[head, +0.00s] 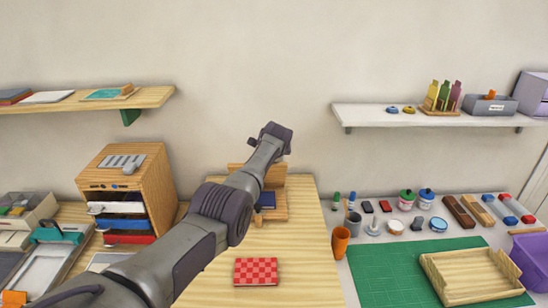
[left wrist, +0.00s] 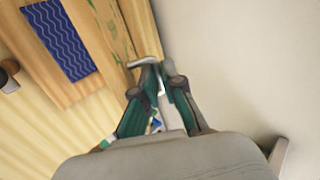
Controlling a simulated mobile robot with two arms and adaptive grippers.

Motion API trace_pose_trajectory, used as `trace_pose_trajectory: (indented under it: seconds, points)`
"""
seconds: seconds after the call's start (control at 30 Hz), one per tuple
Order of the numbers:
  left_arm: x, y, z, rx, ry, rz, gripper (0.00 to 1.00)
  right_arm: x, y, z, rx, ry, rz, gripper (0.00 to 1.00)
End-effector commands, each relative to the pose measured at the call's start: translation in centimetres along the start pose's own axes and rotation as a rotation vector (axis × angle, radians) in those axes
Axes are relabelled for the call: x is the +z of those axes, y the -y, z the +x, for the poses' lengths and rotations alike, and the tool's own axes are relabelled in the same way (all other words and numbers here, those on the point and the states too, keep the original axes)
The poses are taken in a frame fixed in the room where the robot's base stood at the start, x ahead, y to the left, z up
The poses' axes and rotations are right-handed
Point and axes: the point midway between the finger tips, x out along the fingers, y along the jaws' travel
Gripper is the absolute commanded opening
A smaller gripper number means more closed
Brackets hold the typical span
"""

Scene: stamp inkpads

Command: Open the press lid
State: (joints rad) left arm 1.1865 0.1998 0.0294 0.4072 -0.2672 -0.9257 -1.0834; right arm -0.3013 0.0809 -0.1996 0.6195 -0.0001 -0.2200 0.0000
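The wooden press (head: 280,207) stands on the light wooden table behind my left arm, partly hidden by it. A wooden panel (head: 278,174), seemingly its lid, stands upright at its back. A dark blue block lies on the base; the left wrist view shows it as a blue pad with wavy lines (left wrist: 62,40). Beside it there is a wooden panel with green markings (left wrist: 113,30). My right gripper is out of view.
A red checked pad (head: 256,271) lies in front of the press. A wooden drawer cabinet (head: 160,185) is to the left. A green mat (head: 385,270) with a wooden tray (head: 470,296) lies on the right.

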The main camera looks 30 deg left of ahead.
Motion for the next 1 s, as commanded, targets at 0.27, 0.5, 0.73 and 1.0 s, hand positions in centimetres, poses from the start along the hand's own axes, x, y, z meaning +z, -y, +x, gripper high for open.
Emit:
trace_pose_trajectory:
  seconds: [0.27,0.5,0.73,1.0]
  points:
    - [0.3,3.4,-0.9,-0.104,-0.018,0.000,0.48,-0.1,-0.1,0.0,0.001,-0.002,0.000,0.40]
    - [0.3,3.3,-0.8,-0.102,-0.019,0.000,0.71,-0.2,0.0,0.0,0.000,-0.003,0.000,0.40]
    - [0.4,3.3,-0.8,-0.098,-0.016,0.000,0.71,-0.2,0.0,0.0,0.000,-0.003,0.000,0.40]
    - [0.4,3.7,-1.7,-0.098,-0.015,0.001,0.63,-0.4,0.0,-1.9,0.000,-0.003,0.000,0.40]
